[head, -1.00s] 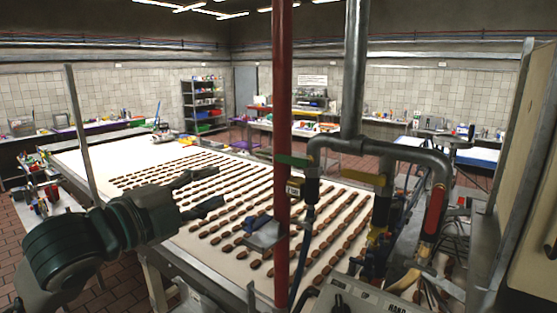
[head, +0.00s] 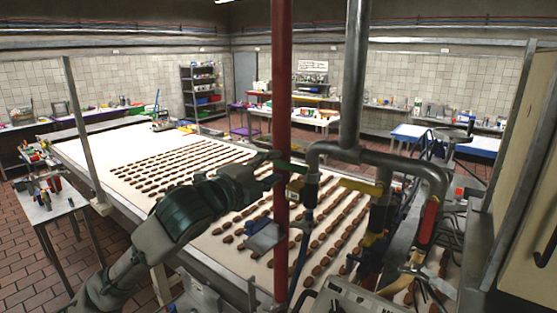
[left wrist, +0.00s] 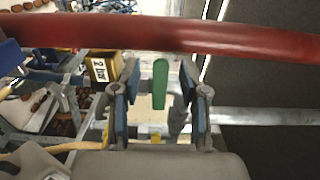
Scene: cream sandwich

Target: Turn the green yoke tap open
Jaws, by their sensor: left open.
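The green yoke tap (head: 297,168) is a short green handle on the pipework, close to the vertical red pipe, which partly covers it in the head view. My left gripper (head: 273,170) reaches in from the left, at the handle's height and beside the red pipe. In the left wrist view the green handle (left wrist: 160,84) lies between the two open fingers (left wrist: 160,100), with visible gaps on both sides. No closed grip shows. My right gripper is not in view.
The red pipe (head: 281,100) stands close to my left fingers and crosses the left wrist view (left wrist: 170,36). A yellow handle (head: 361,187) and a red handle (head: 429,220) are on the grey pipework (head: 385,158) to the right. A conveyor (head: 110,147) with rows of brown pieces lies behind.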

